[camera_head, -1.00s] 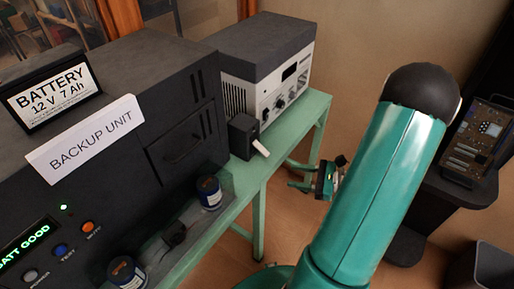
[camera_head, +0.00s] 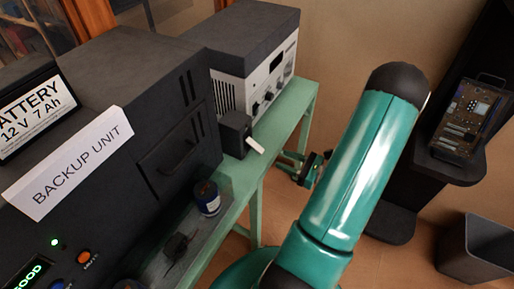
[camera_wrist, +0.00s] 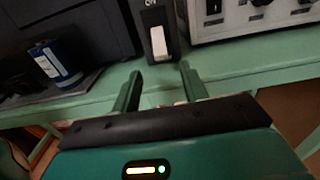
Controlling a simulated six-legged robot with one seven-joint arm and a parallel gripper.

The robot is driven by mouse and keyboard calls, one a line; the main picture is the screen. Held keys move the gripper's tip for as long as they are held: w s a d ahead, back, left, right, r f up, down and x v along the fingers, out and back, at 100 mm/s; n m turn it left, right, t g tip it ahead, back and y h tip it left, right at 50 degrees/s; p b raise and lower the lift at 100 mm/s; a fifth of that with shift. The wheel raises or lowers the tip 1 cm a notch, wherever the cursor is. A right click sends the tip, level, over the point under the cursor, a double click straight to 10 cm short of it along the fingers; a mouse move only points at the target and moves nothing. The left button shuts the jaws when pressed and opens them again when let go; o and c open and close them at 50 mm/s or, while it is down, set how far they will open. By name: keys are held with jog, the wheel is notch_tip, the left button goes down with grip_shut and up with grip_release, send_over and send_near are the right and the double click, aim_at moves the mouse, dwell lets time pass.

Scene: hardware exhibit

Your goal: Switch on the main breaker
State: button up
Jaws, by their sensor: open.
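The main breaker appears to be the small black box (camera_head: 235,134) with a white lever (camera_head: 255,146), on the green bench between the backup unit and a grey instrument. In the head view the lever sticks out toward the bench's front edge. In the wrist view the breaker (camera_wrist: 157,22) is ahead, with "ON" above its white lever (camera_wrist: 159,43), which slants down. My gripper (camera_head: 285,163) is open and empty, just off the bench front. In the wrist view its fingers (camera_wrist: 160,72) point at the breaker, one either side of the lever's line, apart from it.
The black backup unit (camera_head: 100,75) stands left of the breaker and the grey instrument (camera_head: 262,85) right of it. A blue can (camera_head: 207,198) sits near the front edge of the green bench (camera_head: 285,120). A black stand and bin (camera_head: 475,250) are at right.

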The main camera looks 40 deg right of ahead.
aim_at(261, 150)
jog(key=x, duration=1)
jog(key=shift+w+a, duration=0.2)
jog(key=shift+w, duration=0.05)
grip_shut()
